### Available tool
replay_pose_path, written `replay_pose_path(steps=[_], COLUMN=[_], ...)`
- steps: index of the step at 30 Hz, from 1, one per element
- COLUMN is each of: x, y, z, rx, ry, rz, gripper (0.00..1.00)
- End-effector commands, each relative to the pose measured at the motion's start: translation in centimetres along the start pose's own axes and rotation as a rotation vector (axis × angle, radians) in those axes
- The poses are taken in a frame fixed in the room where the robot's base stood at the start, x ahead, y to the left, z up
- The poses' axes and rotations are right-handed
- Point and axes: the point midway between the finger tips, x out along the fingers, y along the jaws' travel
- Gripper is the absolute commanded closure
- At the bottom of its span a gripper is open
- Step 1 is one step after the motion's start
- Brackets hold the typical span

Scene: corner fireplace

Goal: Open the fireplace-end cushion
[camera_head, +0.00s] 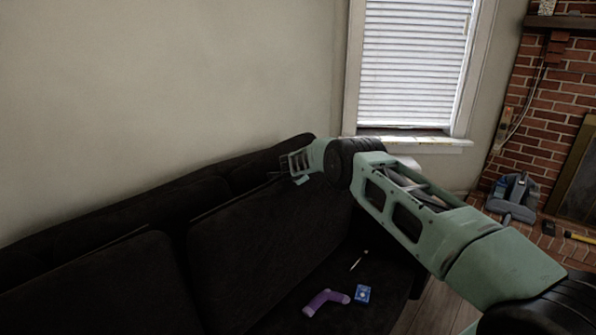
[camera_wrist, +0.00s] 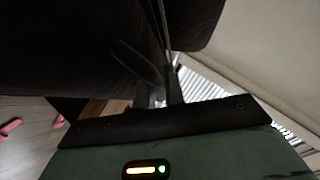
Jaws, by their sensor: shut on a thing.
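The fireplace-end cushion (camera_head: 260,245) is the dark back cushion at the right end of the black sofa. It leans against the sofa's backrest (camera_head: 240,172), with a thin line along its top edge. My gripper (camera_head: 279,174) is at the upper right part of this cushion's top edge. It is shut on the cushion, though the dark fabric hides the exact contact. In the wrist view, the fingers (camera_wrist: 165,72) run up between dark fabric surfaces.
Another back cushion (camera_head: 105,290) is at left. The window (camera_head: 415,65) and brick fireplace (camera_head: 545,110) are at right.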

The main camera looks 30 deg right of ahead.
Motion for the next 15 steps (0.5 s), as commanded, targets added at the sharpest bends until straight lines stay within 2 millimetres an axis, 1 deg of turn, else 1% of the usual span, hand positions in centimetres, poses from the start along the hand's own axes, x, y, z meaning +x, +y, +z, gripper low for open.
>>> replay_pose_path(steps=[4, 5, 6, 7, 15], x=[0.07, 0.07, 0.07, 0.07, 0.11], y=[0.14, 0.14, 0.15, 0.15, 0.33], z=[-0.07, -0.08, -0.08, -0.08, 0.01], rx=[-0.002, -0.002, -0.002, -0.002, -0.001], ry=[0.001, 0.001, 0.001, 0.001, 0.000], rz=[0.001, 0.001, 0.002, 0.002, 0.004], gripper=[1.00, 0.86, 0.75, 0.68, 0.68])
